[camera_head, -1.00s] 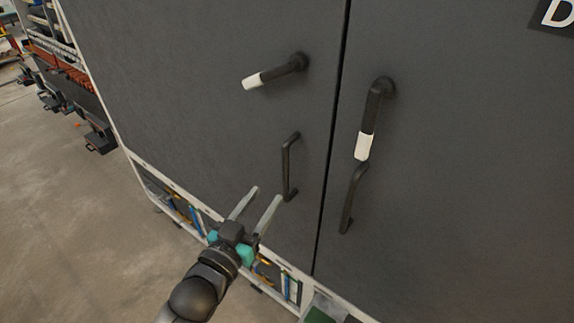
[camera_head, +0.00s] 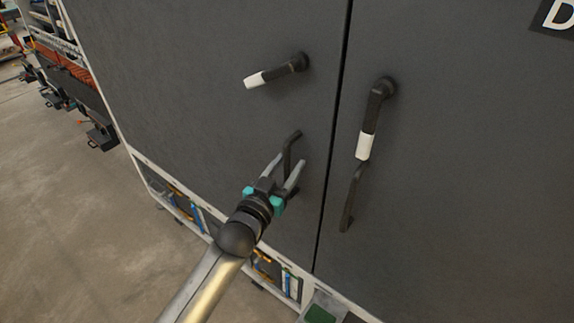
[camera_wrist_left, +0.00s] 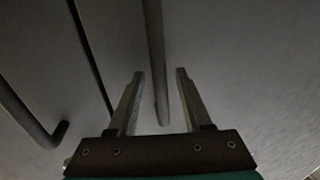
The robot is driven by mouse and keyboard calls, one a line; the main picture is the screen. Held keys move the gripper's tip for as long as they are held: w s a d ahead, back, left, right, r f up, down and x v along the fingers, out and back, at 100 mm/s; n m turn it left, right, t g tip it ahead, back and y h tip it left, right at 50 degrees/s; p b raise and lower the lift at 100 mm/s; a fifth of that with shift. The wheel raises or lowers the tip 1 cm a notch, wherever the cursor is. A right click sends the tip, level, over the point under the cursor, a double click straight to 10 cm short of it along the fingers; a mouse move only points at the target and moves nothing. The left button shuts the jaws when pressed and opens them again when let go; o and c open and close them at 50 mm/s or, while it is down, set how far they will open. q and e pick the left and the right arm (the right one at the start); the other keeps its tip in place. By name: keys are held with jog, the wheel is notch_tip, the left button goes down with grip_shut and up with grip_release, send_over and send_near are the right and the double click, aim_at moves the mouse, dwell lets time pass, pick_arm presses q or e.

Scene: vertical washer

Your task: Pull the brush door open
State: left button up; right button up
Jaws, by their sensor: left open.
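The left door (camera_head: 190,110) is a large dark grey panel that looks shut along the vertical seam. Its black bar handle (camera_head: 291,146) stands upright near the seam, partly hidden by my gripper. My left gripper (camera_head: 288,160) is open, with one finger to each side of this handle. In the left wrist view the bar (camera_wrist_left: 155,60) passes between the two open fingers (camera_wrist_left: 160,75), with gaps to both. A black lever with a white tip (camera_head: 277,72) sticks out to the left above it. My right gripper is not in view.
The right door (camera_head: 460,200) has its own lever with a white tip (camera_head: 369,120), pointing down, and a bar handle (camera_head: 351,200). A low shelf with books or boxes (camera_head: 265,268) runs under the doors. Open floor (camera_head: 70,230) lies to the left.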

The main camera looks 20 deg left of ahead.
pick_arm(q)
grip_shut()
dwell(0.3)
dwell(1.1)
